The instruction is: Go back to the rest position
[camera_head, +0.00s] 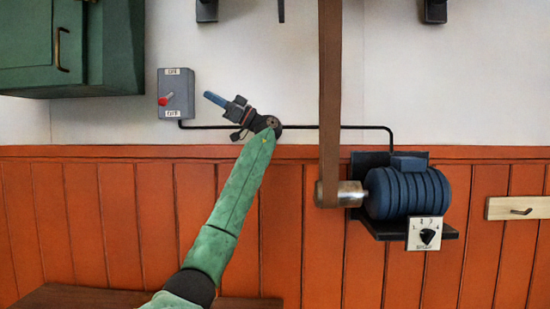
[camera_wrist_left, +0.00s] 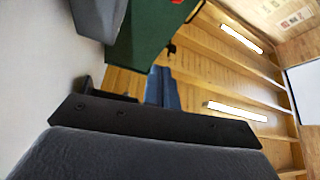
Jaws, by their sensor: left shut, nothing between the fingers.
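My left gripper (camera_head: 214,98) is in the middle left of the head view, at the end of my green arm. Its blue fingers are together and empty, pointing left towards the grey switch box (camera_head: 176,93) on the white wall. A gap shows between the fingertips and the box in the picture. The box has a red knob and labels above and below. In the left wrist view the blue fingers (camera_wrist_left: 163,88) show behind the dark gripper body. My right gripper is in neither view.
A blue motor (camera_head: 408,192) sits on a wall bracket at right, with a brown belt (camera_head: 329,95) running up from its pulley. A dial plate (camera_head: 424,233) hangs below it. A green cabinet (camera_head: 75,45) is upper left. A wooden bench (camera_head: 80,297) shows at lower left.

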